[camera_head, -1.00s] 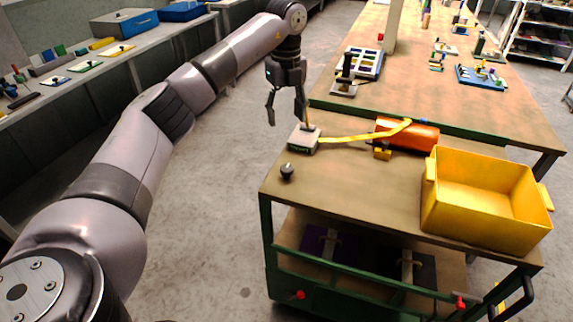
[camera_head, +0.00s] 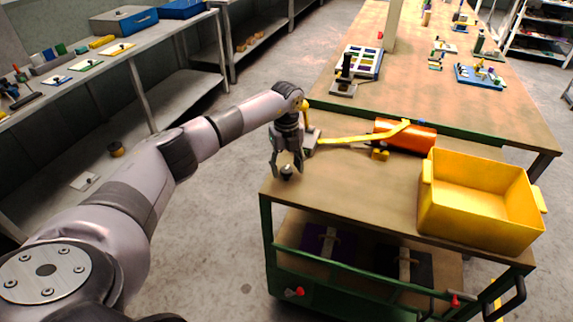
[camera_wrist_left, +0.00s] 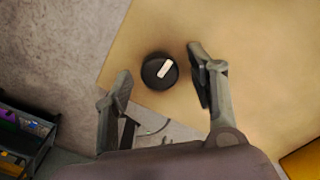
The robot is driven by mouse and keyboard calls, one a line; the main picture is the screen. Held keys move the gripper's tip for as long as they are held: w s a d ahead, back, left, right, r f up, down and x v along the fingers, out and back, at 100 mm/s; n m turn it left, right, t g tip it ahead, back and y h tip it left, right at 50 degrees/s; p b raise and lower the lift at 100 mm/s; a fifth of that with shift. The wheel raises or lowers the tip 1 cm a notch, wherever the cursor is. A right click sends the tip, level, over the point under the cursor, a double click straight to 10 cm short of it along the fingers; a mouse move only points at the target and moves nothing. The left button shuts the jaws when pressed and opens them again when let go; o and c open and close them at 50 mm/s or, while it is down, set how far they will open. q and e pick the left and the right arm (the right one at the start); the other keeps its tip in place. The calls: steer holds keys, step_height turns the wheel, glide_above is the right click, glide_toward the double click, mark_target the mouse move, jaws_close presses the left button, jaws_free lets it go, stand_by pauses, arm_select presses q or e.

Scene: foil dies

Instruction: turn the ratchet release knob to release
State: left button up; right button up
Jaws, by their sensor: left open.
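The ratchet release knob (camera_head: 287,173) is a small black round knob near the front left corner of the cart top. In the left wrist view the knob (camera_wrist_left: 160,71) shows from above with a pale bar mark on its face, slanting up to the right. My left gripper (camera_head: 287,170) is open above the knob, pointing down. In the left wrist view its two fingers (camera_wrist_left: 160,85) stand to either side of the knob, with gaps on both sides. I cannot tell any contact. My right gripper is not in view.
A yellow strap (camera_head: 345,139) runs from a ratchet block, partly hidden behind my gripper, to an orange cylinder (camera_head: 405,137). A yellow bin (camera_head: 480,200) stands at the cart's right. The cart top (camera_head: 345,185) between knob and bin is clear.

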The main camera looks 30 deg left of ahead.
arm_select(q)
steer(key=shift+f, duration=0.2)
steer(key=c, duration=1.1)
